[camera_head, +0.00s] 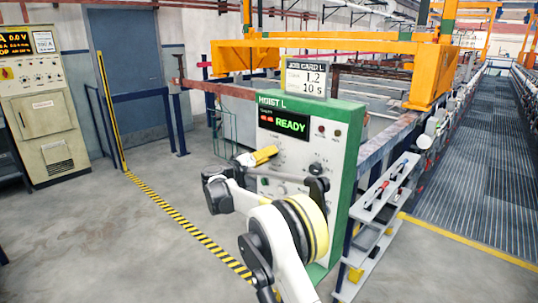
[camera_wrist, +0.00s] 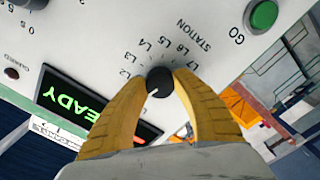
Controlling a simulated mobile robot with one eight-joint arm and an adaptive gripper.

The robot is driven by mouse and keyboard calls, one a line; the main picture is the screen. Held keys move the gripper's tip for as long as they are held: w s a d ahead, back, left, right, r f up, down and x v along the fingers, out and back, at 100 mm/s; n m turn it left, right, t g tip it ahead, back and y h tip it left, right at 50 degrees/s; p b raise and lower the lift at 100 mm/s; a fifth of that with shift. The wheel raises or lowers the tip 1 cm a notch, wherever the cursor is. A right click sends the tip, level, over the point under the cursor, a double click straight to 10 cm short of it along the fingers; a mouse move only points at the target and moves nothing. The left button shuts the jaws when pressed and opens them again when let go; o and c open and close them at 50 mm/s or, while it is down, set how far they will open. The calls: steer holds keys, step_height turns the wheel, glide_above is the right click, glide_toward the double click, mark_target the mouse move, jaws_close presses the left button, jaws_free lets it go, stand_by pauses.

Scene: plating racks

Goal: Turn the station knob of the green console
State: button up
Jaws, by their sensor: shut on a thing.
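The green console (camera_head: 345,170) stands in the middle of the head view, with a pale front panel headed HOIST L and a lit READY display (camera_head: 290,125). My gripper (camera_wrist: 162,78) has its yellow fingers shut on the black station knob (camera_wrist: 159,83), one on each side.
A green GO button (camera_wrist: 263,15) is at the upper right of the wrist view. A job card (camera_head: 306,79) stands on top of the console. A grey shelf (camera_head: 385,205) is close on its right. Open floor lies to the left, beyond a yellow-black stripe (camera_head: 180,220).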

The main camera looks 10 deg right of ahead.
steer(key=shift+d+n, duration=0.1)
steer(key=shift+n, duration=0.9)
steer(key=o, duration=1.2)
steer(key=v, duration=1.2)
